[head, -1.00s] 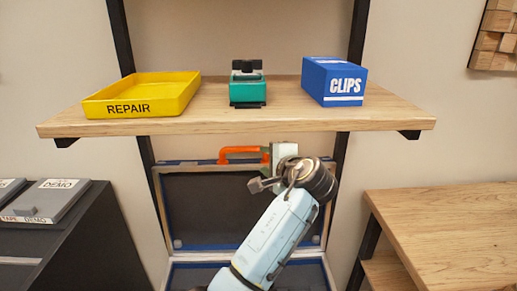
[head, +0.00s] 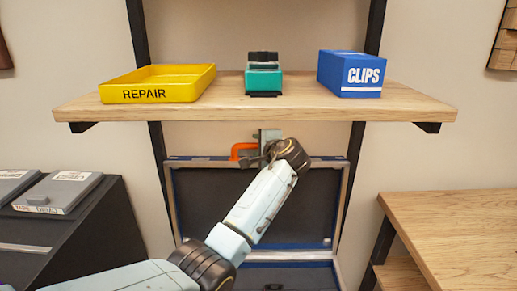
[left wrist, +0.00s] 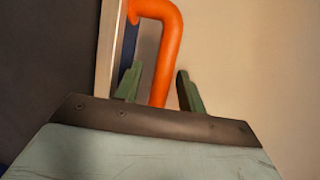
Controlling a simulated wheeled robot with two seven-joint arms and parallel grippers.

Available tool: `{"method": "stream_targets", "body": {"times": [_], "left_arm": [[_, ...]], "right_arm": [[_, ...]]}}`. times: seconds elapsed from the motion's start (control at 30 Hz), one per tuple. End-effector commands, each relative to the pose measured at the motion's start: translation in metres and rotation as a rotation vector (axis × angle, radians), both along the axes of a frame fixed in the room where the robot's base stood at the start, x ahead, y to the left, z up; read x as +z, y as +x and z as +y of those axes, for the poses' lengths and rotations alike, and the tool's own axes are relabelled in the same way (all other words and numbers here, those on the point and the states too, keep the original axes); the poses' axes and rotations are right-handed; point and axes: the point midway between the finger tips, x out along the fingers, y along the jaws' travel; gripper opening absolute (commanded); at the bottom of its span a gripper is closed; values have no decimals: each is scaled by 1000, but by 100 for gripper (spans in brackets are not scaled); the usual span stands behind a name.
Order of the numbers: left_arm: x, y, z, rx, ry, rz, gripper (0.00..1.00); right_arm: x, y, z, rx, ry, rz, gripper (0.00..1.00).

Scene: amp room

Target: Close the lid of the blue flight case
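The blue flight case (head: 290,276) stands open below the shelf, its base only partly in view at the bottom edge. Its lid (head: 300,205) stands upright, with a dark inside and a pale and blue rim. An orange handle (head: 240,151) stands up at the lid's top edge. It also shows in the left wrist view (left wrist: 168,45). My left gripper (left wrist: 157,82) is open, with one finger on each side of the handle; a gap shows at the right finger. In the head view my left wrist hides part of the lid and handle. My right gripper is not in view.
A wooden shelf (head: 220,112) juts out above the lid, bearing a yellow REPAIR tray (head: 160,93), a teal device (head: 263,82) and a blue CLIPS box (head: 350,74). A black cabinet (head: 75,225) stands left and a wooden table (head: 455,225) right.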

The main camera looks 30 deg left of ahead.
Motion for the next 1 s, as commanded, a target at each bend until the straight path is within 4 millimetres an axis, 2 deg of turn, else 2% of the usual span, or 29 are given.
{"method": "stream_targets", "body": {"times": [0.23,0.53,1.0], "left_arm": [[0,0,1,0,0,0,40],[0,0,0,0,0,0,0],[1,-3,-7,-1,16,-32,0]], "right_arm": [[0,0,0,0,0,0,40],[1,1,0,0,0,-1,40],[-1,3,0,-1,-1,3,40]]}}
